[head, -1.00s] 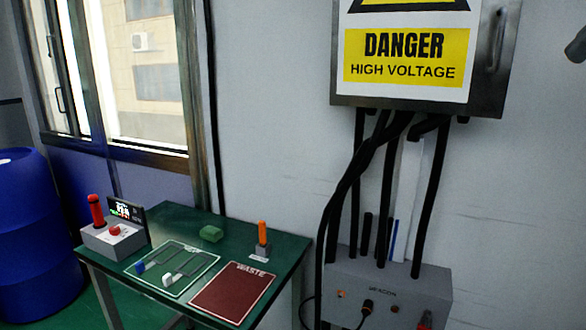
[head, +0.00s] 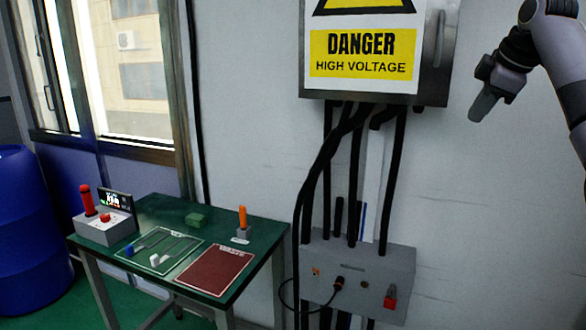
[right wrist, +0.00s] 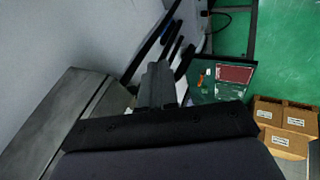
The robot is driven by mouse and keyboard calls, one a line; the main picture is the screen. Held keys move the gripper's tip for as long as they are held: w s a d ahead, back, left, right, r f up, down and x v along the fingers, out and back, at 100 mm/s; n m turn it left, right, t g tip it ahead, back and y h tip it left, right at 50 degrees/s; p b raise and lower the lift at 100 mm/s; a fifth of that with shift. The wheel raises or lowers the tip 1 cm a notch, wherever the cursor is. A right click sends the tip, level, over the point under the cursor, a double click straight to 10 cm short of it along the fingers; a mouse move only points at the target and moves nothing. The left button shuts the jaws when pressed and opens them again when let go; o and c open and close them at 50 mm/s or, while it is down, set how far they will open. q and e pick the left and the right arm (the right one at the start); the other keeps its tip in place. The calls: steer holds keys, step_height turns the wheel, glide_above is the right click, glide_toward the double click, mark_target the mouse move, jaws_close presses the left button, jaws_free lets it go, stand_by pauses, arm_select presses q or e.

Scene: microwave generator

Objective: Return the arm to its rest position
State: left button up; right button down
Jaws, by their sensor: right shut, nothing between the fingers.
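My right gripper (head: 484,105) is at the upper right of the head view, in front of the bare wall. It is shut and empty, its fingers pointing down and left. It stands to the right of the danger-sign cabinet (head: 436,60), apart from it. In the right wrist view the closed fingers (right wrist: 158,85) show at the middle, with the cabinet's grey metal surface (right wrist: 55,115) to the left. My left gripper is not in view.
The green table (head: 265,232) holds a red waste mat (head: 215,270), a control box (head: 103,228) and an orange-handled tool (head: 242,217). A grey connector box (head: 350,265) hangs below black cables. Cardboard boxes (right wrist: 283,120) stand on the floor. A blue barrel (head: 30,235) is at left.

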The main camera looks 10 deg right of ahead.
steer(key=w+a+f+h, duration=0.1)
steer(key=w+a+f, duration=0.15)
steer(key=f, duration=0.45)
steer(key=w+a+f, duration=0.2)
steer(key=w+f, duration=0.1)
steer(key=f, duration=0.3)
steer(key=s+a+f, duration=0.1)
steer(key=a+f, duration=0.3)
steer(key=f, duration=0.6)
steer(key=s+a+f+m+t+y, duration=0.1)
steer(key=a+f, duration=0.3)
steer(key=f, duration=0.6)
steer(key=s+a+f, duration=0.1)
steer(key=a+f, duration=0.3)
steer(key=f, duration=0.6)
steer(key=s+a+f+m+t+y, duration=0.1)
steer(key=s+a+f+m, duration=0.1)
steer(key=s+a+f, duration=0.4)
steer(key=s+a+f+m+y, duration=0.1)
steer(key=s+f, duration=0.6)
steer(key=s, duration=0.3)
steer(key=s+a+m+t, duration=0.1)
steer(key=s+a+m, duration=0.2)
steer(key=s, duration=1.4)
steer(key=shift+s+f+m+t+y, duration=0.3)
steer(key=shift+s+f+m+t, duration=0.1)
steer(key=shift+m, duration=0.2)
